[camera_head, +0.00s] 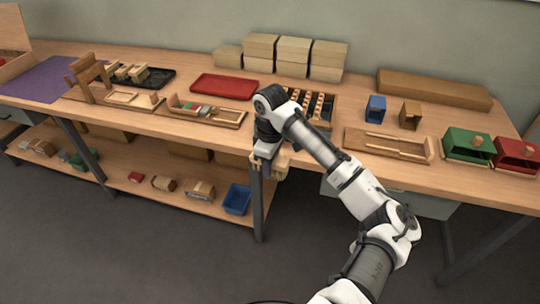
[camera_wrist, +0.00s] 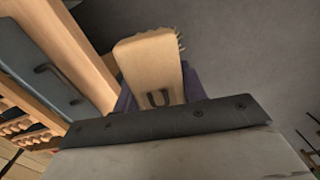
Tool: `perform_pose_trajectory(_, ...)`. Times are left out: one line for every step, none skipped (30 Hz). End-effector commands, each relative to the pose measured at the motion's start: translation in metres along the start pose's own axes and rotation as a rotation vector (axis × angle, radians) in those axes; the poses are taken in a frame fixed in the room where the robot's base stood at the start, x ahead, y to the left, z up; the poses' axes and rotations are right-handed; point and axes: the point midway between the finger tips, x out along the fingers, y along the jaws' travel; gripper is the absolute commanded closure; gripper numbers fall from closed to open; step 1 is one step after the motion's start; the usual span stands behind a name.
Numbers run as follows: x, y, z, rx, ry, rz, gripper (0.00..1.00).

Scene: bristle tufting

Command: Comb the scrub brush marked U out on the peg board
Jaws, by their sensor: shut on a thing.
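The scrub brush (camera_wrist: 148,62) is a pale wooden block with a dark U on its face. Short bristles show along its upper right edge in the wrist view. My gripper (camera_wrist: 158,92) is shut on it, with bluish fingers at both sides. In the head view my gripper (camera_head: 272,163) hangs in front of the bench's front edge, and a tan part of the brush shows beside it. A wooden frame with several rows of pale pegs (camera_head: 318,106) lies on the bench behind my arm, partly hidden; I cannot tell whether it is the peg board.
The wooden bench (camera_head: 330,178) runs across the view. A red tray (camera_head: 224,87) and a long wooden fixture (camera_head: 388,145) lie on it. Green (camera_head: 468,146) and red (camera_head: 517,155) boxes stand at the right. A blue bin (camera_head: 237,199) sits on the lower shelf below my gripper.

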Motion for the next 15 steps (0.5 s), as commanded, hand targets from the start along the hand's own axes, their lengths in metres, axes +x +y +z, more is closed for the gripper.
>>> perform_pose_trajectory(0.02,0.006,-0.006,0.145,0.003,-0.013,0.77)
perform_pose_trajectory(0.03,0.011,-0.008,0.236,0.003,-0.014,0.77)
perform_pose_trajectory(0.043,0.018,-0.01,0.353,0.001,-0.014,0.77)
perform_pose_trajectory(0.051,0.023,-0.012,0.437,0.001,-0.014,0.77)
perform_pose_trajectory(0.06,0.027,-0.013,0.517,-0.001,-0.015,0.77)
perform_pose_trajectory(0.07,0.033,-0.015,0.615,-0.001,-0.013,0.77)
perform_pose_trajectory(0.076,0.036,-0.017,0.683,-0.001,-0.012,0.77)
perform_pose_trajectory(0.083,0.04,-0.018,0.748,-0.003,-0.012,0.77)
perform_pose_trajectory(0.091,0.045,-0.019,0.826,-0.003,-0.011,0.77)
perform_pose_trajectory(0.097,0.048,-0.02,0.88,-0.004,-0.01,0.77)
perform_pose_trajectory(0.102,0.051,-0.021,0.93,-0.003,-0.01,0.77)
perform_pose_trajectory(0.108,0.055,-0.022,0.996,-0.002,-0.008,0.77)
perform_pose_trajectory(0.113,0.057,-0.023,1.041,-0.003,-0.008,0.77)
perform_pose_trajectory(0.118,0.06,-0.024,1.086,-0.004,-0.009,0.77)
perform_pose_trajectory(0.123,0.063,-0.025,1.141,-0.003,-0.007,0.77)
